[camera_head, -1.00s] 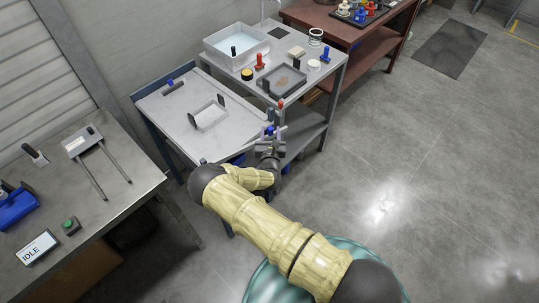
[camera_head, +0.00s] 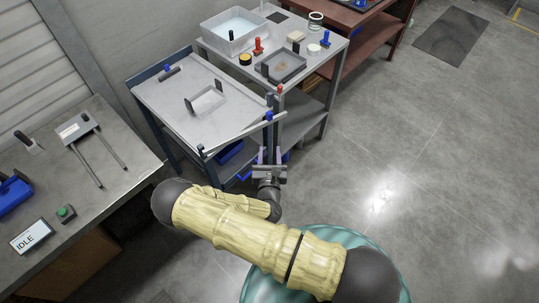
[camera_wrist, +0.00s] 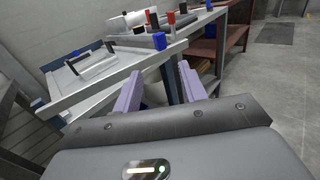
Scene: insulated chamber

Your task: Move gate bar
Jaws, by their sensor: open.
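The gate bar (camera_head: 235,138) is a long grey bar along the front edge of the grey wheeled cart, with a blue knob (camera_head: 268,115) near its right end. The bar also shows in the wrist view (camera_wrist: 115,88), slanting up to the right, with its blue knob (camera_wrist: 160,41) ahead of my fingers. My gripper (camera_head: 270,156) is open and empty, in front of the cart and apart from the bar. Its two pale purple fingers (camera_wrist: 158,88) are spread with a clear gap. A red-topped post (camera_head: 280,90) stands behind the bar's right end.
The cart top (camera_head: 160,105) carries a tray with black handles (camera_head: 207,100). Behind it, a grey table holds a water bin (camera_head: 235,32), a shallow tray (camera_head: 283,66) and small items. A left bench (camera_head: 105,170) holds a forked tool and an IDLE display. Floor at right is clear.

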